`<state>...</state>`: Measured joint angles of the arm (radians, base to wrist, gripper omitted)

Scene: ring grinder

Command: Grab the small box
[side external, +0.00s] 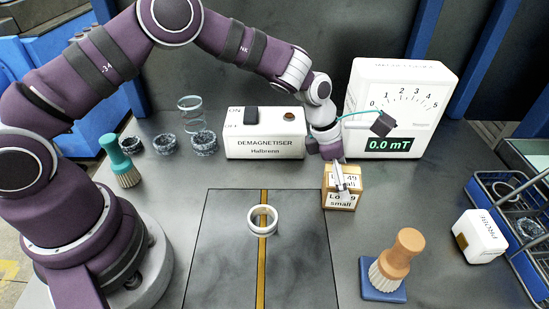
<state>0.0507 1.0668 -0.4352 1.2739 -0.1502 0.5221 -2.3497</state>
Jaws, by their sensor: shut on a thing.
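The small box (343,201) is a tan carton with white labels that read "small". It stands on the grey table, right of the dark panel's far right corner and in front of the white meter. My gripper (341,182) reaches down onto the box from above and is shut on it. The fingers cover part of the box's upper label. I cannot tell whether the box is lifted off the table.
The demagnetiser (264,133) stands left of my gripper, the meter (400,105) behind it. A white ring (262,220) lies on the dark panel (225,260). A wooden-handled brush (397,258) on a blue base stands front right, with a white block (480,236) and blue rack (510,205) beyond.

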